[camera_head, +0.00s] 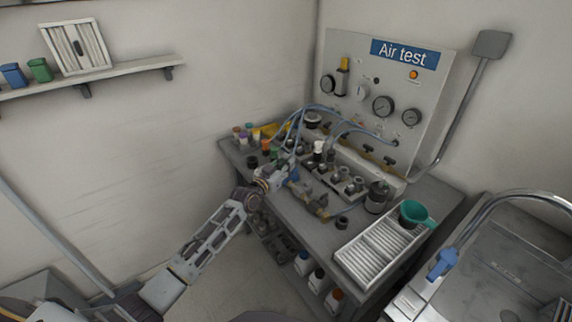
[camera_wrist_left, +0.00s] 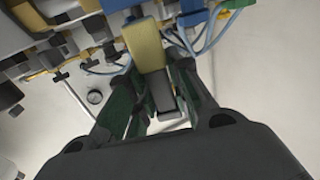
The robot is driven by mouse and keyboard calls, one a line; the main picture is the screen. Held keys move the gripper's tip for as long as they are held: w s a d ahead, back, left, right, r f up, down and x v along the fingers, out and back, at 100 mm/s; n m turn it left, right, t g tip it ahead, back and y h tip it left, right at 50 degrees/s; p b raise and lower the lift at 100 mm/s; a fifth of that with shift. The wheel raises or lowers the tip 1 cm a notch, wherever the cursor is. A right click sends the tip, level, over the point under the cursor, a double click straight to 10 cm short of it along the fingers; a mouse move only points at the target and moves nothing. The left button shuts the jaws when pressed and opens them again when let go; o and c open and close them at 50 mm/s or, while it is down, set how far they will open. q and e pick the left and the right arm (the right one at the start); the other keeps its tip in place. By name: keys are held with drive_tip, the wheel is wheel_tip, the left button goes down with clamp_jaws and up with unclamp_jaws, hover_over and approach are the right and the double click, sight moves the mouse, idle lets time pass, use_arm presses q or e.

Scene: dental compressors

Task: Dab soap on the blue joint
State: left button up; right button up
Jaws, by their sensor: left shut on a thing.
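My left gripper (camera_head: 268,180) reaches in from the left to the front edge of the workbench, close to the fittings there. In the left wrist view its green-lined fingers (camera_wrist_left: 160,98) are shut on a yellow-and-grey tool (camera_wrist_left: 148,45), possibly a brush. Its far end points toward the fittings. A blue piece (camera_wrist_left: 194,14) that may be the blue joint shows at the top of that view, with blue tubes beside it. In the head view a small blue part (camera_head: 293,176) sits just by the gripper. I cannot tell whether the tool touches it. My right gripper is not in view.
The workbench (camera_head: 318,226) carries crowded fittings, blue hoses and a dark canister (camera_head: 377,197). Behind stands the Air test panel (camera_head: 362,118) with gauges. A slatted white tray (camera_head: 372,254), a green funnel (camera_head: 414,214) and a sink (camera_head: 500,265) are at right. Bottles stand below.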

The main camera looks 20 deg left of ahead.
use_arm(q)
drive_tip(key=shift+f, duration=0.15)
idle(0.4)
drive_tip(key=shift+f+b, duration=0.4)
idle(1.1)
